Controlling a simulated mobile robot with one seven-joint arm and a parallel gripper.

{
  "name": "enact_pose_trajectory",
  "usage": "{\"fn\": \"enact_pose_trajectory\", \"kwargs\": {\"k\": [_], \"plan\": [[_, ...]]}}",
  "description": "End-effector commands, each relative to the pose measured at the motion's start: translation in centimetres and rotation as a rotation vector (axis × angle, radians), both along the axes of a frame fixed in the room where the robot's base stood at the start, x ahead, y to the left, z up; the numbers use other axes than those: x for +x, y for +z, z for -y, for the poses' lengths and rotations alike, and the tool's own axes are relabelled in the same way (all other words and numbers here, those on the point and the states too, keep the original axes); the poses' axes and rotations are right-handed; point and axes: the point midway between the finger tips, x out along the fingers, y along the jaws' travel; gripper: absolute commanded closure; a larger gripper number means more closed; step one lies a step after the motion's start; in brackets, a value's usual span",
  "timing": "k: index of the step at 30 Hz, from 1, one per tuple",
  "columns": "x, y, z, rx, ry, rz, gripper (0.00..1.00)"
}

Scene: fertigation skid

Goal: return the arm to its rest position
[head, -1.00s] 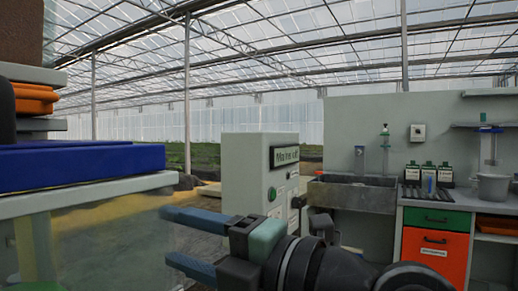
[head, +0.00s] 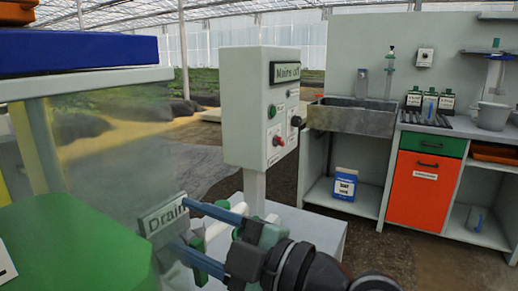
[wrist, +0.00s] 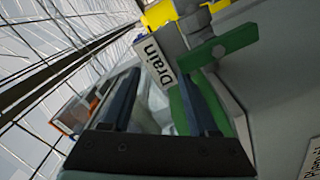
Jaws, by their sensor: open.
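My gripper (head: 180,226) shows at the lower middle of the head view, its two blue fingers apart and pointing left. Nothing is between them that I can make out. In the head view the fingers overlap the white "Drain" sign (head: 162,217) and green and white parts (head: 196,243) behind it. In the wrist view my gripper (wrist: 158,85) has its dark fingers spread, with the "Drain" sign (wrist: 158,62) and a green handle (wrist: 228,45) beyond them. Whether the fingers touch any of these I cannot tell. My arm extends to the lower right.
A grey control box (head: 245,110) labelled "Mains off" stands just beyond my gripper. A tank with a green part (head: 75,240) is at left, below a blue slab (head: 75,46). A bench with a sink (head: 350,117) and an orange door (head: 420,190) is at right, with open floor before it.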

Motion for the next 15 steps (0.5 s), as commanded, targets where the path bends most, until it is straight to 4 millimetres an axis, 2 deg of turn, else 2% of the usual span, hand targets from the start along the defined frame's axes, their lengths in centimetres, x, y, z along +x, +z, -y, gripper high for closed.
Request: {"fn": "enact_pose_trajectory", "kwargs": {"k": [1,15], "plan": [[0.11,-5.95,-0.03,0.017,0.000,-0.029,0.40],[0.11,-5.96,-0.04,0.154,0.005,-0.269,0.40]]}}
